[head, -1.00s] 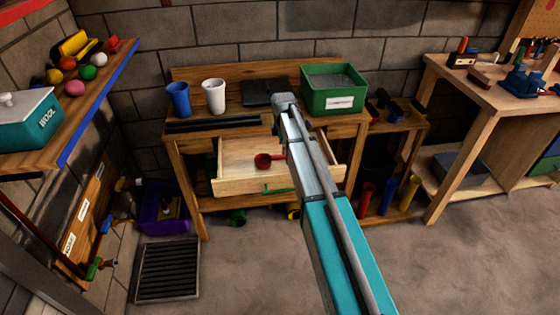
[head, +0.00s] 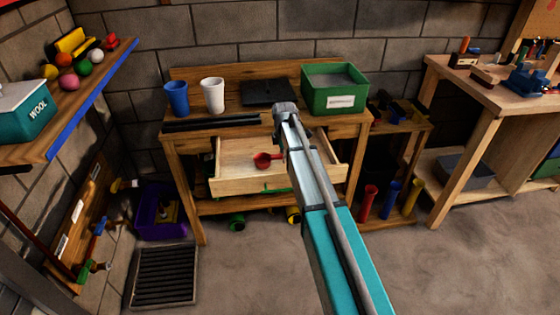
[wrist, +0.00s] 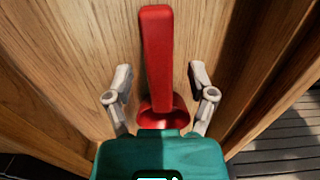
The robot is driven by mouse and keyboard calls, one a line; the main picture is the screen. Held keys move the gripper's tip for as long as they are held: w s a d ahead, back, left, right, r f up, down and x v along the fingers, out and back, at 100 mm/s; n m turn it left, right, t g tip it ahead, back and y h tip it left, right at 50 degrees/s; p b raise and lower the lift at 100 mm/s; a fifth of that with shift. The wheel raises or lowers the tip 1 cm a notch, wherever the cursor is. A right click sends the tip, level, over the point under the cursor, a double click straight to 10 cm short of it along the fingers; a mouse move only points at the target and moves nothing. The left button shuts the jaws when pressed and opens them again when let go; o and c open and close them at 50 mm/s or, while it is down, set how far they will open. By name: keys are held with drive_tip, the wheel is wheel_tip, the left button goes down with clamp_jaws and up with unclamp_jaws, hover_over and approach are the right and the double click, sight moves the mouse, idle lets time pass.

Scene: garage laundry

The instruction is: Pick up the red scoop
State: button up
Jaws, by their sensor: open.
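The red scoop (head: 263,161) lies in the open wooden drawer (head: 232,186) of the workbench. In the wrist view the scoop (wrist: 157,62) has its long handle pointing up the picture and its cup at the lower middle. My gripper (wrist: 161,82) is open, with one finger on each side of the scoop and visible gaps between. The teal gripper body hides the near part of the cup. I cannot tell the fingers' height relative to the scoop. In the head view my arm hides the gripper.
On the bench stand a blue cup (head: 177,98), a white cup (head: 213,95), a dark flat object (head: 268,92) and a green bin (head: 336,97). Drawer walls rise beside the scoop. A shelf (head: 75,108) is at left; open floor (head: 440,270) lies at front right.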

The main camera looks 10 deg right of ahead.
idle(0.3)
clamp_jaws()
drive_tip(key=shift+r, duration=0.2)
idle(0.4)
wheel_tip(320, 180, up, 3)
drive_tip(key=p, duration=0.3)
drive_tip(key=shift+f, duration=0.1)
drive_tip(key=s+r+p, duration=1)
drive_tip(key=s, duration=0.4)
drive_tip(key=shift+a, duration=0.2)
drive_tip(key=shift+f, duration=0.1)
